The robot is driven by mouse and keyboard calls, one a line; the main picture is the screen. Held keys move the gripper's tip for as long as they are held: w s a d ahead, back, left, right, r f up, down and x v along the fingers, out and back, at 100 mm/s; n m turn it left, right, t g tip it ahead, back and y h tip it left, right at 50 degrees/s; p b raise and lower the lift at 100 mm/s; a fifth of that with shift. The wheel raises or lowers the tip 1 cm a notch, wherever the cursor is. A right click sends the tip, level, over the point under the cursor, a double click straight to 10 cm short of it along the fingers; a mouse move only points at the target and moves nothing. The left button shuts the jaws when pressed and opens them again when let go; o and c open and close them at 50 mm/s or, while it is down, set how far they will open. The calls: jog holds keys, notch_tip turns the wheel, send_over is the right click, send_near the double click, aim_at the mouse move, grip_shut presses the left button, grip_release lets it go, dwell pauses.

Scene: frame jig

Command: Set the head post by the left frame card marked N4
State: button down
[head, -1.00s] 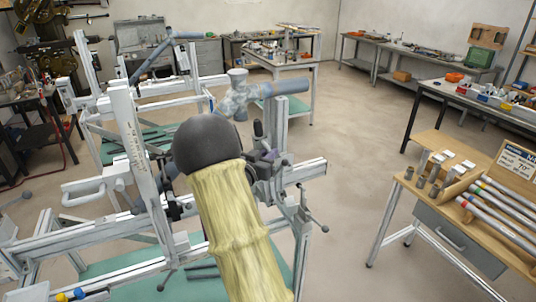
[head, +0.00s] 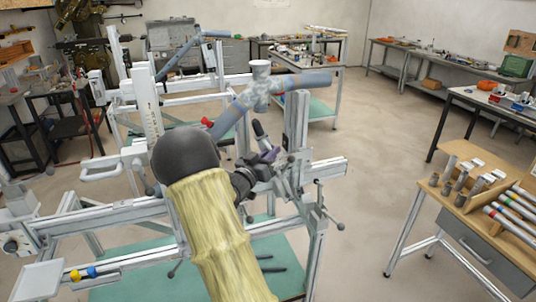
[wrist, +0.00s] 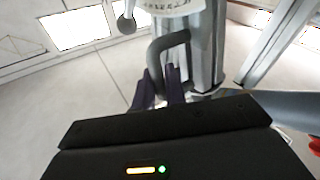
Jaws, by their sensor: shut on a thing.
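The near frame jig has a pale upright post (head: 150,110) with scale markings at left and a grey upright post (head: 298,118) at right. A blue-grey tube (head: 230,112) with a pale joint shows between and behind them. In the wrist view my gripper (wrist: 161,88) is shut on a dark bent handle (wrist: 166,47). The handle stands against a metal post (wrist: 203,45) with a pale marked collar above. I see no readable card marked N4.
A wooden bench (head: 415,182) with tubes and small metal parts stands at right. A second frame jig (head: 190,88) stands behind the near one. Side rails (head: 330,170) and a crank stick out at the near jig's right. Open floor (head: 365,130) lies between jig and benches.

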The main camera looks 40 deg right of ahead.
jog(key=shift+f, duration=0.1)
jog(key=c, duration=1.5)
grip_release()
jog(key=b+v, duration=0.4)
jog(key=v, duration=1.3)
jog(key=shift+s+a, duration=0.1)
jog(key=shift+a, duration=0.1)
